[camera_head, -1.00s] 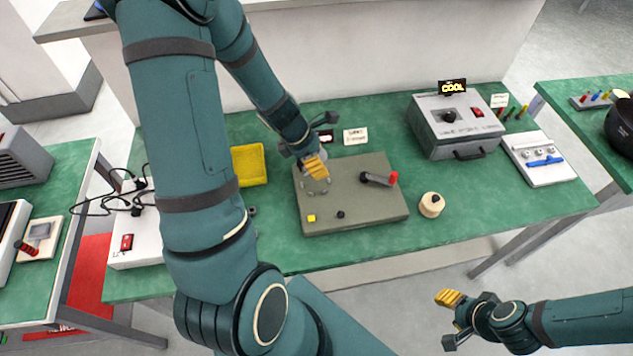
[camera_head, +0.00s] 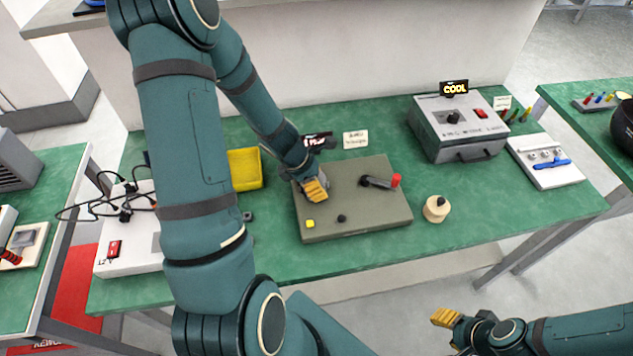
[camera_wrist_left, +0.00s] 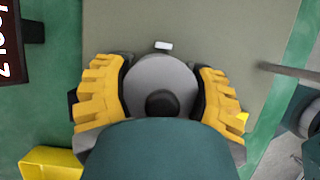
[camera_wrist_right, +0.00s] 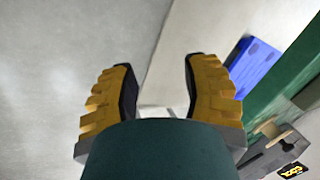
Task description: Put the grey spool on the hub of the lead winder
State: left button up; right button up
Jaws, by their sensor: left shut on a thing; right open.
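The lead winder (camera_head: 360,222) is a flat olive-grey box on the green bench, with a dark crank and red knob on its right part. My left gripper (camera_head: 315,190) is over its left part. In the left wrist view, the left gripper (camera_wrist_left: 163,90) is shut on the round grey spool (camera_wrist_left: 155,70), one finger on each side. A dark round piece shows at the spool's centre. The hub is hidden, and I cannot tell whether the spool touches it. My right gripper (camera_head: 446,319) is open and empty in front of the bench; it also shows in the right wrist view (camera_wrist_right: 160,85).
A cream spool (camera_head: 432,212) stands right of the winder. A yellow bin (camera_head: 246,170) is behind its left side. A grey instrument box (camera_head: 463,143) and a white tray (camera_head: 546,174) with a blue piece stand at the right. Small signs stand behind the winder. The bench front is clear.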

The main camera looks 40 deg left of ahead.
pick_arm(q)
jog(key=o, duration=0.9)
jog(key=shift+f, duration=0.1)
jog(key=shift+o, duration=0.2)
jog(key=shift+r, duration=0.25)
jog(key=p+v, duration=0.6)
jog(key=v, duration=0.6)
pick_arm(e)
notch_tip(320, 180, up, 6)
jog(key=w, duration=0.2)
jog(key=shift+d+t, duration=0.15)
jog(key=shift+t, duration=0.15)
pick_arm(q)
jog(key=shift+f, duration=0.1)
pick_arm(e)
jog(key=shift+s+f, duration=0.1)
jog(key=shift+s, duration=0.05)
